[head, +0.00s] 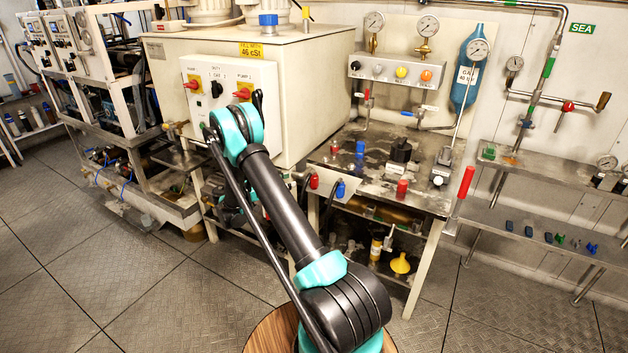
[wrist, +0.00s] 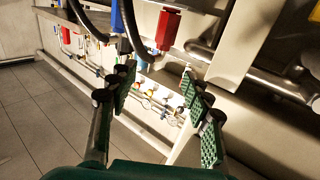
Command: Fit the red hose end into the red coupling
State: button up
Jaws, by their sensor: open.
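A red fitting (head: 314,181) with a dark hose beside it is at the front edge of the steel bench in the head view. I cannot tell for certain which is the hose end and which the coupling. In the wrist view a red block-shaped fitting (wrist: 167,29) is just beyond the fingertips, at the top. My gripper (wrist: 158,80) is open, its green-padded fingers apart with nothing between them. In the head view the gripper is hidden behind my arm.
A blue fitting (head: 340,189) sits beside the red one on the bench front (head: 428,203). Black hoses (wrist: 134,25) hang near the fingers in the wrist view. A large cream tank (head: 300,75) stands left of the bench. The floor (head: 520,310) at front right is clear.

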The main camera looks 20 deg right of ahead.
aim_at(315, 170)
jog(key=d, duration=0.7)
jog(key=shift+w+d, duration=0.25)
jog(key=d, duration=0.4)
jog(key=shift+d+r, duration=0.15)
jog(key=shift+r, duration=0.2)
jog(key=shift+w+d, duration=0.1)
jog(key=shift+d, duration=0.35)
jog(key=shift+c, duration=0.3)
grip_shut()
